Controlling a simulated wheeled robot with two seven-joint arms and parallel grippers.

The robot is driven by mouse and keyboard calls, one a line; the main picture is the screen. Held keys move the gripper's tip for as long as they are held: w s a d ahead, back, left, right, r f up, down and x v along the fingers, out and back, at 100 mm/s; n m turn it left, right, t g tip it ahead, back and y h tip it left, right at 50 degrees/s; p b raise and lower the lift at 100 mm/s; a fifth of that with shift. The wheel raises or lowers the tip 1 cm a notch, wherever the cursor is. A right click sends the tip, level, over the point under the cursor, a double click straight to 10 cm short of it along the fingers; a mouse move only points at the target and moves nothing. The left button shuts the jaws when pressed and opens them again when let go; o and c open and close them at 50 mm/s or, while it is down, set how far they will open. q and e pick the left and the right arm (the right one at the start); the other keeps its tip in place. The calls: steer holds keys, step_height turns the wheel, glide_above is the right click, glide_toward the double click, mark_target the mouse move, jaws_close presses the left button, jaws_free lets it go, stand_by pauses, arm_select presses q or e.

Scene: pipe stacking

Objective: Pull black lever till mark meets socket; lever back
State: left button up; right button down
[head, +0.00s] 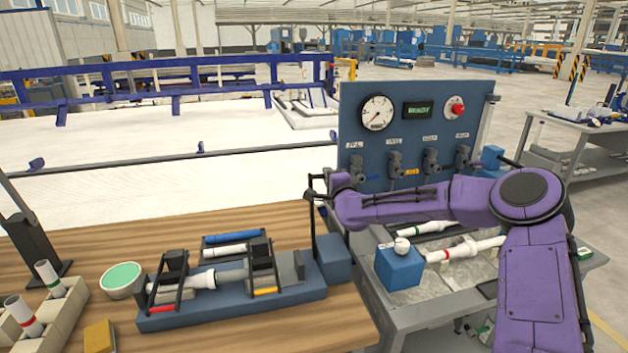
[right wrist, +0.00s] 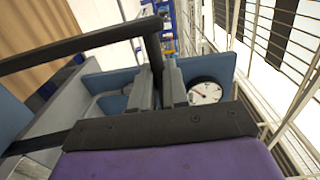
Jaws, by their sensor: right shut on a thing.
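The black lever (head: 312,228) rises from the blue block at the right end of the blue jig (head: 230,307). My right gripper (head: 322,189) is shut on the lever near its top. In the right wrist view the fingers (right wrist: 160,88) close around the dark lever bar (right wrist: 153,48). White pipe parts with a wider socket (head: 204,281) lie level in the jig between black clamp frames. The mark on the pipe is too small or hidden to tell. My left gripper is not in view.
A teal bowl (head: 122,280) and a beige rack (head: 45,316) with upright pipes stand left of the jig. A blue gauge panel (head: 415,135) stands behind my right arm. A grey bench with pipes and a blue box (head: 399,268) lies at right.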

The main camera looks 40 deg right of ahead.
steer(key=shift+w+d+r, duration=0.1)
steer(key=shift+w+r, duration=0.05)
steer(key=shift+r, duration=0.6)
steer(key=c, duration=1.4)
jaws_free()
steer(key=shift+o, duration=0.8)
steer(key=shift+w, duration=0.15)
steer(key=shift+w+d+f, duration=0.1)
steer(key=shift+w+f, duration=0.2)
steer(key=shift+f, duration=0.35)
steer(key=v, duration=1)
steer(key=shift+b, duration=0.3)
